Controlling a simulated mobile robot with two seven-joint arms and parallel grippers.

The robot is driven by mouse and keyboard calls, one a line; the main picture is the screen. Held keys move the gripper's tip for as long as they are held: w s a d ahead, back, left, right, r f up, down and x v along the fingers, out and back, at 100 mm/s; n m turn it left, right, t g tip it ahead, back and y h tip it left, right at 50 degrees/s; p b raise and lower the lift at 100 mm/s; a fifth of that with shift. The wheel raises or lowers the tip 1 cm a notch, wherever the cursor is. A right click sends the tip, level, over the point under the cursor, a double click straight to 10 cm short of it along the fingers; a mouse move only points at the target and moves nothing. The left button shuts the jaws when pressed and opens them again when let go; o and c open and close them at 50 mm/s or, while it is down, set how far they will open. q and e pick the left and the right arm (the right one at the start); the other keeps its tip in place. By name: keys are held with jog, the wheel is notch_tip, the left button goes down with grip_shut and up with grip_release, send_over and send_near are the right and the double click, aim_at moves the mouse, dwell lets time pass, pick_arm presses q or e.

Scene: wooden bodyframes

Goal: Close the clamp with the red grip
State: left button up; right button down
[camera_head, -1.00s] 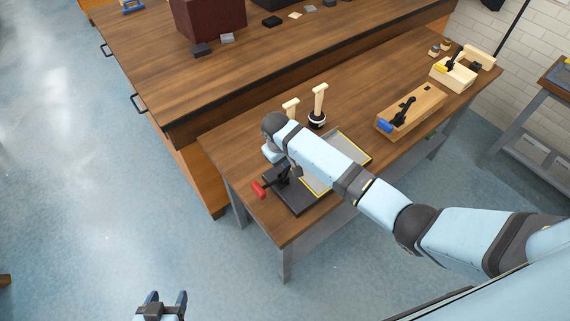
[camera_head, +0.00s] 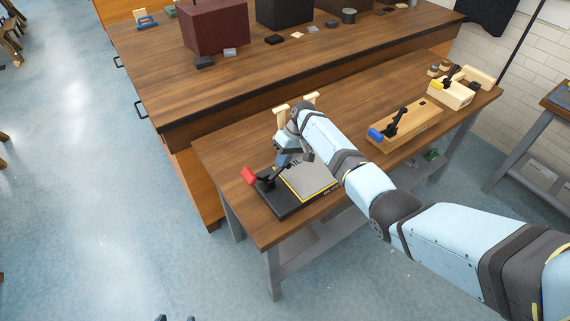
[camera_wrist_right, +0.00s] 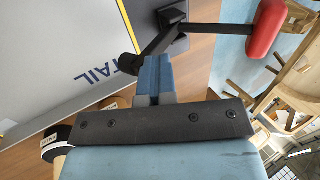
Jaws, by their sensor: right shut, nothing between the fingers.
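The clamp is a black lever with a red grip (camera_head: 249,175) on a dark base plate (camera_head: 284,209) at the near left corner of the workbench. Its lever slants from the pivot out to the left, with the grip above the table edge. My right gripper (camera_head: 281,162) is over the plate, just behind the lever. In the right wrist view its blue fingers (camera_wrist_right: 154,76) are together and empty. They are close to the lever's black pivot, and contact is unclear. The red grip (camera_wrist_right: 266,28) is at upper right. Only my left gripper's spread tips (camera_head: 175,318) show at the bottom edge.
A clamp with a blue grip (camera_head: 376,135) on a wooden block and one with a yellow grip (camera_head: 446,83) stand farther right. Light wooden handles (camera_head: 281,118) rise behind my right wrist. A grey panel (camera_head: 312,179) with yellow edging lies beside the clamp.

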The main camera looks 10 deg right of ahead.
aim_at(289, 164)
jog(key=shift+w+d+f+g+y+b, duration=0.15)
jog(key=shift+d+f+y+b, duration=0.1)
jog(key=shift+f+y, duration=0.15)
jog(key=shift+w+d+f+g+y+b, duration=0.1)
jog(key=shift+d+f+g+y+b, duration=0.15)
jog(key=shift+y, duration=0.25)
jog(key=shift+w+d+f+b, duration=0.15)
jog(key=shift+d+f+b, duration=0.05)
jog(key=shift+f+b, duration=0.25)
jog(key=shift+d+f+b, duration=0.4)
jog(key=shift+f+b, duration=0.2)
jog(key=shift+f, duration=0.2)
jog(key=shift+d, duration=0.1)
jog(key=shift+f, duration=0.1)
